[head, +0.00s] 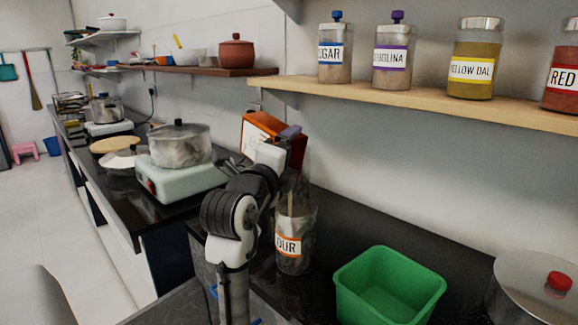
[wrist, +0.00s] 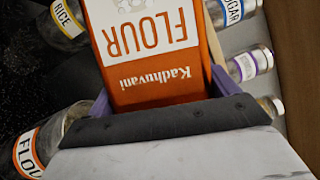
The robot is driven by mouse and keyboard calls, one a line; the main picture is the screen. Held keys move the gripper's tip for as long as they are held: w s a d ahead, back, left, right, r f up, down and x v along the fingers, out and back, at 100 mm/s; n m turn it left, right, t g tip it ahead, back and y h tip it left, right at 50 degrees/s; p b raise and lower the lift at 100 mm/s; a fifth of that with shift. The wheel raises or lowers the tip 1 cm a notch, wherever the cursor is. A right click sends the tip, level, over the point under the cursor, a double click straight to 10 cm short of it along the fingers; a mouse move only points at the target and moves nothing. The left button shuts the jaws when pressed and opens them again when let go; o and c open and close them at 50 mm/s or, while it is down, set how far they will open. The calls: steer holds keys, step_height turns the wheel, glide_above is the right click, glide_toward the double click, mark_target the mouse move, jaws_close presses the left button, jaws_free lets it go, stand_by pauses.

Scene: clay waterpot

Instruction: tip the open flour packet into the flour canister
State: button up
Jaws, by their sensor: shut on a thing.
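My gripper (head: 288,133) is shut on the flour packet (head: 262,128), an orange and white packet held above the counter, tilted in the head view. In the wrist view the packet (wrist: 150,60) sits between my purple fingers (wrist: 160,92), its lettering upside down. Its mouth is not clearly visible. The flour canister (head: 295,245), clear with an orange-edged label, stands upright on the dark counter below and slightly right of the packet. A pale vertical streak shows in its upper part; I cannot tell what it is. The canister (wrist: 45,140) is also at the wrist view's lower left.
A green bin (head: 388,290) stands right of the canister, with a lidded pot (head: 530,290) beyond it. A wooden shelf (head: 420,95) with labelled jars is above. A stove with a steel pot (head: 180,146) stands left. A rice jar (wrist: 65,22) shows in the wrist view.

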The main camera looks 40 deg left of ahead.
steer(key=shift+d+m+b, duration=0.25)
steer(key=shift+m+b, duration=0.25)
steer(key=shift+b, duration=0.15)
steer(key=shift+d+m+t+b, duration=0.25)
steer(key=shift+m+b, duration=0.25)
steer(key=shift+b, duration=0.4)
stand_by(0.5)
steer(key=shift+s+d+f+m+t+b, duration=0.1)
steer(key=shift+d+m+t+b, duration=0.25)
steer(key=shift+m+b, duration=0.65)
steer(key=shift+h+b, duration=0.3)
steer(key=shift+b, duration=0.05)
